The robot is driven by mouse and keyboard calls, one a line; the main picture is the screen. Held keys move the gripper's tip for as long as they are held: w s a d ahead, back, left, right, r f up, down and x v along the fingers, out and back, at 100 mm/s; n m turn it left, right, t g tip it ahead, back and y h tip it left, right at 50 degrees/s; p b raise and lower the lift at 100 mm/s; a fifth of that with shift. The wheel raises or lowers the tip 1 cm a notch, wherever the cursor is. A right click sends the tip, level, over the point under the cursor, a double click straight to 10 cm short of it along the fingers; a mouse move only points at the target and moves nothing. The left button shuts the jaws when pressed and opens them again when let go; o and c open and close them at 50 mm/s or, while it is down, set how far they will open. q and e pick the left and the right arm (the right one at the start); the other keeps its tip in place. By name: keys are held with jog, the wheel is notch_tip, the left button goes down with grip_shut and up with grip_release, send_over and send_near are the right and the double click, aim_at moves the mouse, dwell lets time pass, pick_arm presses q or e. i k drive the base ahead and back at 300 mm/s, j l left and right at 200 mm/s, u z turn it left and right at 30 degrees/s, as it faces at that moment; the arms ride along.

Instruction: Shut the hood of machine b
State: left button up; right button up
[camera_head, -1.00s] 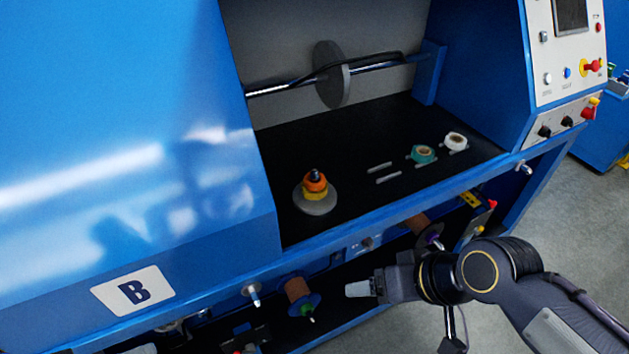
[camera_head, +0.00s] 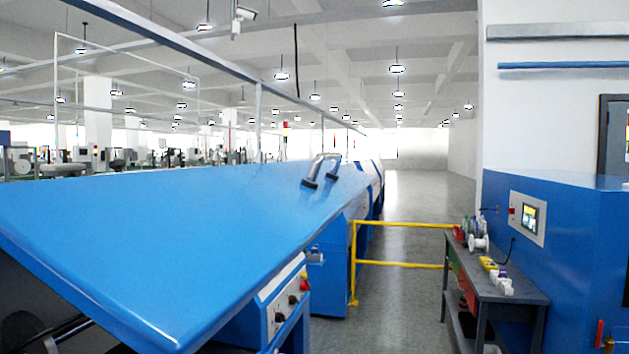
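The blue hood (camera_head: 170,235) of the machine in front of me fills the left and middle of the view. It is raised and slanted, with its near corner low in the picture. Below its near edge, at the lower left, an open dark gap shows part of a rod (camera_head: 50,335). No letter B shows in this view. Neither of my grippers is in view.
A control panel (camera_head: 285,300) with knobs sits below the hood's right edge. A yellow rail (camera_head: 405,264) crosses the aisle. A grey workbench (camera_head: 490,275) with spools and a blue cabinet (camera_head: 570,245) stand at right. The grey aisle floor (camera_head: 395,310) between is clear.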

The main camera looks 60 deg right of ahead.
aim_at(160, 261)
jog(key=z, duration=1.95)
